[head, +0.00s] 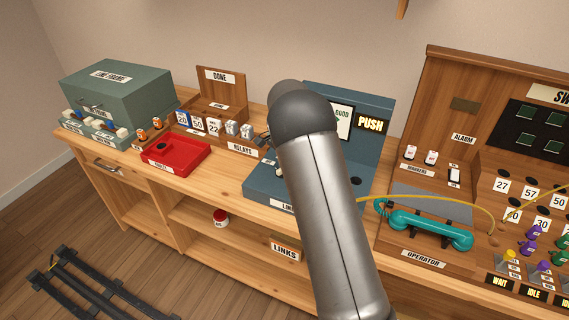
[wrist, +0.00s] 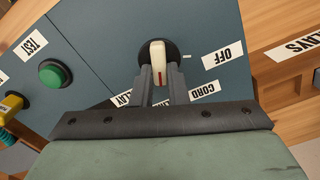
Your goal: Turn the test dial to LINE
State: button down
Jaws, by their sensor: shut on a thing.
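The test dial (wrist: 158,52) is in the wrist view, a white knob with a red mark on a round black base, set in a blue-grey panel. My gripper (wrist: 160,76) is shut on the knob, one finger on each side. The red mark lies at the knob's lower end in this view. An OFF label (wrist: 223,55) is right of the dial, and a CORD label (wrist: 205,90) is lower right. Another label (wrist: 122,99), ending in LAY, is partly hidden at lower left. No LINE label shows by the dial.
A green button (wrist: 54,74) and a TEST label (wrist: 34,43) are left of the dial. In the head view, the blue-grey tester (head: 380,103) stands behind my arm.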

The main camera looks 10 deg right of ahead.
jog(key=c, duration=1.4)
grip_release()
jog(key=shift+c, duration=0.2)
jog(key=shift+r, duration=0.1)
notch_tip(320, 180, up, 17)
jog(key=b, duration=0.1)
jog(key=shift+r, duration=0.15)
